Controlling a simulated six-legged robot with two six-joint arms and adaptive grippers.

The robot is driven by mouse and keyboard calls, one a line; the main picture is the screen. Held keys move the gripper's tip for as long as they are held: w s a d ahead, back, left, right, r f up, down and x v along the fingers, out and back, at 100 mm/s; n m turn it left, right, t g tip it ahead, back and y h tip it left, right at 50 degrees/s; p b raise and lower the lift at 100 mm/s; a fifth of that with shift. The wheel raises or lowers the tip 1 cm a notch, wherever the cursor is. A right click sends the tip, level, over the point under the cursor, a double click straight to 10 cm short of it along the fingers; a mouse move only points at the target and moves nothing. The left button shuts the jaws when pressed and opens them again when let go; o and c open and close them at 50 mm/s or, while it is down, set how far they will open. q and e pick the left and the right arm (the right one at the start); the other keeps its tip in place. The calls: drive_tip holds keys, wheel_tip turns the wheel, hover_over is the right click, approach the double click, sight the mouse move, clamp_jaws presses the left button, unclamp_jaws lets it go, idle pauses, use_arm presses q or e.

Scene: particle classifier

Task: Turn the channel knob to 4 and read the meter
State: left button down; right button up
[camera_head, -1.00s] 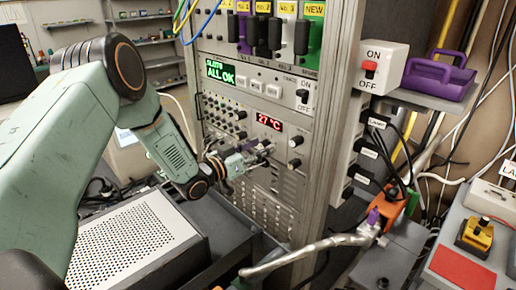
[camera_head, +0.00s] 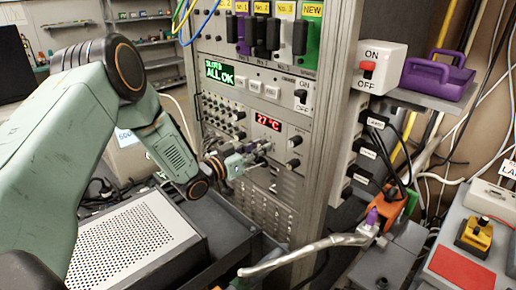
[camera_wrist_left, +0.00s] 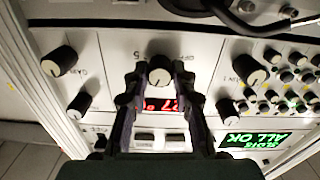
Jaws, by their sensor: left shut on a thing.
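The rack panel carries a red meter display (camera_head: 268,122) that reads 27 °C. My left gripper (camera_head: 266,153) is at the panel just below this display. In the left wrist view, which shows the panel upside down, the left gripper (camera_wrist_left: 159,82) has its two fingers on either side of a black knob with a pale face (camera_wrist_left: 160,70), shut on it. Printing around this knob is partly legible, with OFF and a 5. The fingers partly cover the display (camera_wrist_left: 158,104) there. I cannot read the knob's setting. My right gripper is not in view.
Other knobs sit close beside the gripper, such as one at the panel's right (camera_head: 293,140). A green screen (camera_head: 219,70) above reads ALL OK. A perforated metal box (camera_head: 130,245) stands below my left arm. A metal lever (camera_head: 305,250) lies in front of the rack.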

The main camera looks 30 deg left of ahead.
use_arm(q)
drive_tip(key=shift+m, duration=0.3)
drive_tip(key=m, duration=0.7)
drive_tip(key=shift+m+p, duration=0.4)
idle(0.4)
drive_tip(key=c, duration=1.1)
unclamp_jaws()
drive_tip(key=shift+w, duration=0.15)
drive_tip(key=shift+v, duration=6.1)
